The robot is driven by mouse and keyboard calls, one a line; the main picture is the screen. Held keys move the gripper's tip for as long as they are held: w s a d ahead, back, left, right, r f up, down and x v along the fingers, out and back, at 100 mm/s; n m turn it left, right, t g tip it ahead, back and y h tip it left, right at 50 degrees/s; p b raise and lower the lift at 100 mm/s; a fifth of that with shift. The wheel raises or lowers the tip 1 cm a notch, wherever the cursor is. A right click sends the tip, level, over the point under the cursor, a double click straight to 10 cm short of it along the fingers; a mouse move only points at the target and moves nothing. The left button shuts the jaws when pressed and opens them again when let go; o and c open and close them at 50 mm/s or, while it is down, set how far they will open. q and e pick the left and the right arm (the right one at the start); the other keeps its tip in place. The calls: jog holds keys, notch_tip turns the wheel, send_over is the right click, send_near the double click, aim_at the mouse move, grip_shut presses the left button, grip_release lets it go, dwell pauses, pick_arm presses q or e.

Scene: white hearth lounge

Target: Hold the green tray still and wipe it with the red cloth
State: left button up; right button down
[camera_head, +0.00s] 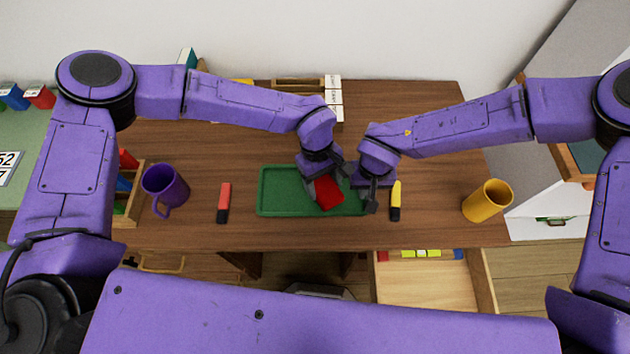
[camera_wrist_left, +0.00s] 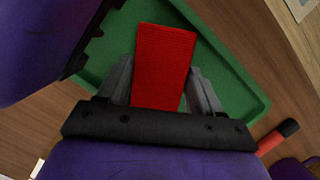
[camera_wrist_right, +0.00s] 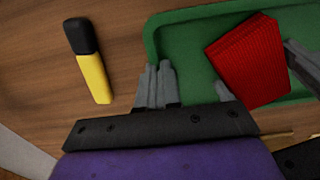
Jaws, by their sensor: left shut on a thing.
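The green tray (camera_head: 283,190) lies flat on the wooden table, its right end partly hidden by my grippers. My left gripper (camera_head: 318,188) is shut on the red cloth (camera_head: 329,193) over the right half of the tray. The cloth (camera_wrist_left: 165,60) shows between its fingers in the left wrist view; whether it touches the tray floor I cannot tell. My right gripper (camera_head: 370,198) is at the tray's right end. In the right wrist view its fingers (camera_wrist_right: 190,92) stand apart at the tray's rim (camera_wrist_right: 153,38), with green showing between them.
A yellow-and-black marker (camera_head: 396,201) lies right of the tray, and a red-and-black one (camera_head: 224,203) left of it. An open drawer (camera_head: 425,283) juts out below the table's front edge.

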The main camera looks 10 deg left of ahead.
pick_arm(q)
jog(key=shift+r, duration=0.15)
jog(key=shift+d+r, duration=0.1)
jog(key=shift+r, duration=2.9)
pick_arm(e)
jog(key=c, duration=1.3)
grip_release()
jog(key=shift+o, duration=0.2)
pick_arm(q)
jog(key=shift+f, duration=0.15)
jog(key=shift+s+f, duration=0.1)
pick_arm(e)
notch_tip(320, 180, up, 12)
jog(key=shift+r, duration=0.15)
jog(key=shift+a, duration=0.1)
